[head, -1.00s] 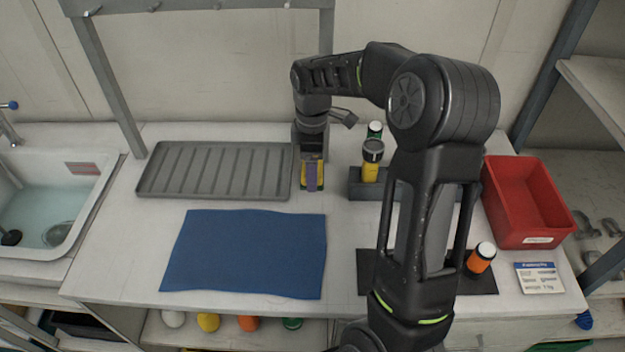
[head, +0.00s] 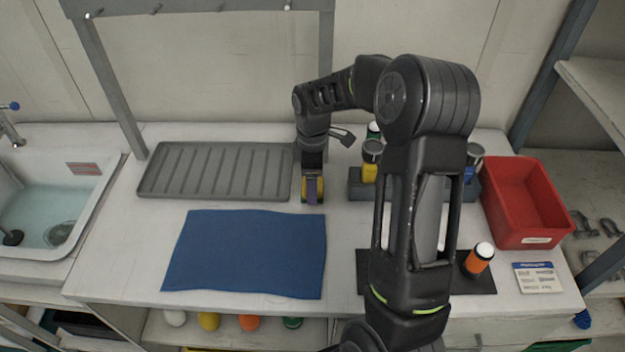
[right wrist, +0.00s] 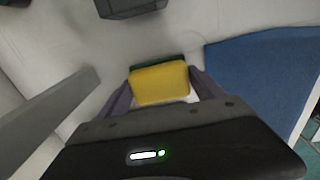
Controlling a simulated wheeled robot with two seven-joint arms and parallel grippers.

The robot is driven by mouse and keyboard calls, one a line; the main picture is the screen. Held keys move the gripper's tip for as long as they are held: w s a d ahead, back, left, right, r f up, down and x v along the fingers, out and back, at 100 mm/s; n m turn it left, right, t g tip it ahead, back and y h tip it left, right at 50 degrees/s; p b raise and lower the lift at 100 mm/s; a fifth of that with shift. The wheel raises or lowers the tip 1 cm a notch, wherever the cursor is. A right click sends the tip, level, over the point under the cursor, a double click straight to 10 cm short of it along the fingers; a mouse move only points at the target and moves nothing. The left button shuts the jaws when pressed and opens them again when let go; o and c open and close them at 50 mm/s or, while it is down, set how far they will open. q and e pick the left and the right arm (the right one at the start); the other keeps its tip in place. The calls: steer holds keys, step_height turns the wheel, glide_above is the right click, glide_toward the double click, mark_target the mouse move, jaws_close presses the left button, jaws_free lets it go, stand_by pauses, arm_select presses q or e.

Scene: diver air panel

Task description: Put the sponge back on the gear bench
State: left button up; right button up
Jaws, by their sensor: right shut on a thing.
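The sponge (right wrist: 160,84), yellow with a dark green layer, is between the fingers of my right gripper (right wrist: 161,92) in the right wrist view. The fingers are shut on it from both sides. In the head view my right gripper (head: 313,190) points down at the white bench top (head: 345,225), between the grey ribbed tray and the dark bottle rack. Only slivers of yellow show beside the fingers there. I cannot tell whether the sponge touches the bench top. My left gripper is not in view.
A grey ribbed tray (head: 215,170) lies left of the gripper and a blue mat (head: 245,253) in front. A dark rack (head: 356,183) with bottles stands right. A red bin (head: 525,205) is far right, a sink (head: 50,215) far left. Bare bench surrounds the gripper.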

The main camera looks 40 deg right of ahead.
steer(key=shift+f, duration=0.2)
steer(key=o, duration=1.3)
steer(key=shift+r, duration=0.15)
step_height(320, 180, up, 12)
steer(key=b, duration=0.1)
